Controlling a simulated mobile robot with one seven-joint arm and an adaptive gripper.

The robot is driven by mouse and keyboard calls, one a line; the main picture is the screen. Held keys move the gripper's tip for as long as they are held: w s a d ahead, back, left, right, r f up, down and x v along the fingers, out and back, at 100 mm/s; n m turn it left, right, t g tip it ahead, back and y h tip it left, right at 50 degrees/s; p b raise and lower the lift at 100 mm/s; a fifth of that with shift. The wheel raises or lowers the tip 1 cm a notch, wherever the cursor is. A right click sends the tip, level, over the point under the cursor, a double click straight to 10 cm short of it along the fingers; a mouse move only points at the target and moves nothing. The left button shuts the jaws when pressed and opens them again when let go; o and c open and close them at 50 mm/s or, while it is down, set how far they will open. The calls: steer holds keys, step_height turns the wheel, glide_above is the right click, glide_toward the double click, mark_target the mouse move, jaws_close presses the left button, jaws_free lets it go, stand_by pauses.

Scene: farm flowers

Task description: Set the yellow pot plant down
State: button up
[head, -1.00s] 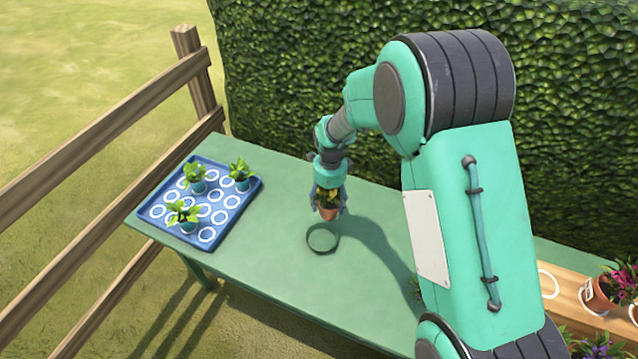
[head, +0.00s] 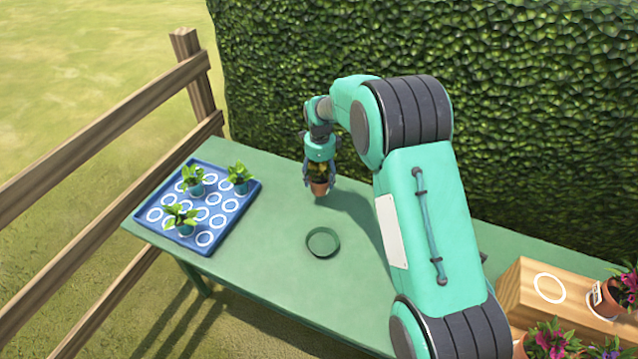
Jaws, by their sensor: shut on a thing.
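My gripper (head: 319,180) is shut on a small terracotta pot plant (head: 320,187) with dark green and yellow leaves. The pot hangs upright near the back edge of the green table (head: 265,255), with its shadow to the right. Whether its base touches the table I cannot tell. The gripper's fingers hide part of the plant's sides.
A blue tray (head: 226,228) with white rings holds several green plants at the table's left end. A wooden fence (head: 100,150) runs along the left and a hedge (head: 520,120) behind. A wooden stand (head: 530,297) with flowering pots is at the lower right.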

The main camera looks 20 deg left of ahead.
mark_target(319, 181)
steer(key=shift+w+a, duration=0.45)
steer(key=shift+w, duration=0.1)
steer(key=shift+f+b, duration=0.75)
steer(key=shift+f, duration=1)
steer(key=shift+f, duration=0.1)
steer(key=o, duration=1.5)
steer(key=shift+o, duration=0.2)
step_height(319, 181, up, 12)
steer(key=p, duration=0.3)
